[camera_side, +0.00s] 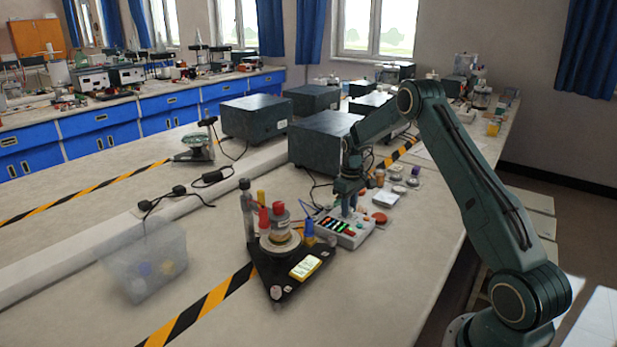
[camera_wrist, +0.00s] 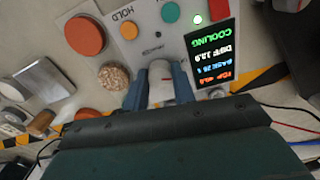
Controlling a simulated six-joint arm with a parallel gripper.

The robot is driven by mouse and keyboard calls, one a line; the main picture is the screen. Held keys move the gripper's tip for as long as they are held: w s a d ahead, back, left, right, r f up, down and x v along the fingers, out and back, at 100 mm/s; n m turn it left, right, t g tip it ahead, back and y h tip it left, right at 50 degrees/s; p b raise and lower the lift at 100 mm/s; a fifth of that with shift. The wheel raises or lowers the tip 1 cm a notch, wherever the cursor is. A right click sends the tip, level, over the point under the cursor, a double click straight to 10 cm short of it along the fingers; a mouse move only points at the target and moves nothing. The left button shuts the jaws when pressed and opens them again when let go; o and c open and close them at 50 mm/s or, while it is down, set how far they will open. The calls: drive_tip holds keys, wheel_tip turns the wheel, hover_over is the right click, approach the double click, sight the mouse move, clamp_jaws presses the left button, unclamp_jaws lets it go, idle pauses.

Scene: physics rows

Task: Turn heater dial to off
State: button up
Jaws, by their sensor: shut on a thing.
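The heater control panel (camera_side: 331,237) is a light grey box with a lit screen, near the middle of the bench. In the wrist view the dial (camera_wrist: 160,72) is a pale knob between the two blue fingers of my gripper (camera_wrist: 162,88). My gripper (camera_side: 348,208) points down at the panel and is shut on the dial. The screen (camera_wrist: 211,59) is upside down in the wrist view and reads COOLING in green, with other lines in white, blue and red. The dial's pointer and off mark cannot be made out.
A black triangular base (camera_side: 290,280) with a round device and coloured parts stands left of the panel. A clear bin (camera_side: 146,262) is further left. Dark boxes (camera_side: 322,140) stand behind. A brown knobbly disc (camera_wrist: 113,77) lies close beside my fingers.

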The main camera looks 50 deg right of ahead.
drive_tip(key=shift+n, duration=1.9)
drive_tip(key=o, duration=1)
drive_tip(key=shift+r, duration=0.1)
wheel_tip(320, 180, up, 14)
